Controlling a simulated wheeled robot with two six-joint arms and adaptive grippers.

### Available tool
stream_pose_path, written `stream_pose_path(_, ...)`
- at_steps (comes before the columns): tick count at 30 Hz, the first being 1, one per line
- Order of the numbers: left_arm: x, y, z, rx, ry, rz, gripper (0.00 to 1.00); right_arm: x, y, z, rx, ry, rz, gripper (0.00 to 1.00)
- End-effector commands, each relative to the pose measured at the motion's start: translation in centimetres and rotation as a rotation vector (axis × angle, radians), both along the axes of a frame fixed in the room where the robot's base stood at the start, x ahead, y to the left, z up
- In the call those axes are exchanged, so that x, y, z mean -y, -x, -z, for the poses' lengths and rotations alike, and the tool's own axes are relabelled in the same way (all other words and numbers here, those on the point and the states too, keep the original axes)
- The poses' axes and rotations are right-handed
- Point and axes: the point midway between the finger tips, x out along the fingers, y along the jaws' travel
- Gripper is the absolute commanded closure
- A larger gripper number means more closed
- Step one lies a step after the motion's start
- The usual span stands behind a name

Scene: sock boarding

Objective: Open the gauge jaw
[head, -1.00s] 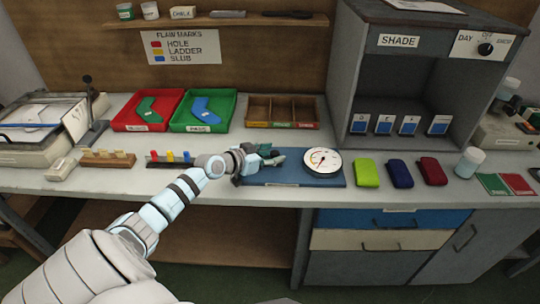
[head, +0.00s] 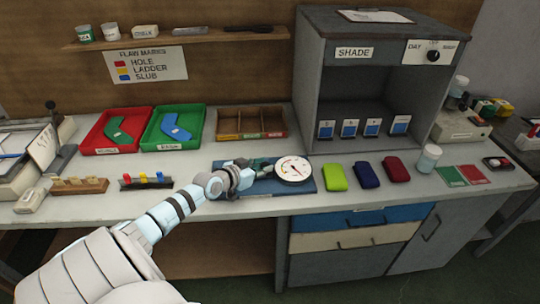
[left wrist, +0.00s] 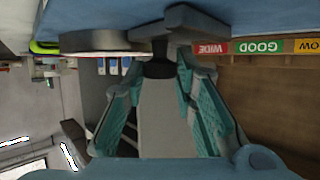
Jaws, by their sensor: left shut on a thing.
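The gauge is a round white dial (head: 293,169) with a needle, on a flat blue base (head: 305,187) near the bench's front. My left gripper (head: 262,170) is over the base, just left of the dial. The grey side of the dial (left wrist: 95,41) shows beside the block. The gripper hides much of the jaw in the head view, so its opening cannot be told. My right gripper is out of view.
Green, blue and red pouches (head: 366,175) lie right of the gauge. A rack with coloured pegs (head: 146,181) stands left. A grey shade cabinet (head: 310,80) stands behind right.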

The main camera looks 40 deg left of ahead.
Motion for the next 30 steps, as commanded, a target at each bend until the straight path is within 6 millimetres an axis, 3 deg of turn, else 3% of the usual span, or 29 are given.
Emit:
stream_pose_path(6,-0.1,0.0,0.0,0.004,0.0,-0.001,1.0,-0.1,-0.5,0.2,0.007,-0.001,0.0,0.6)
stream_pose_path(7,-0.1,0.0,0.0,0.004,0.0,-0.001,0.73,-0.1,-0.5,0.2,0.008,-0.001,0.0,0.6)
stream_pose_path(10,0.0,-0.1,0.0,0.004,-0.001,0.0,0.57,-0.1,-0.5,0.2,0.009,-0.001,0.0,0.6)
stream_pose_path(22,0.1,-0.2,-0.8,0.003,-0.004,0.006,0.56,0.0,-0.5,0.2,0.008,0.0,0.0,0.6)
stream_pose_path(30,0.1,-0.2,-7.2,0.005,-0.008,0.008,0.56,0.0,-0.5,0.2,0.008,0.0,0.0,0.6)
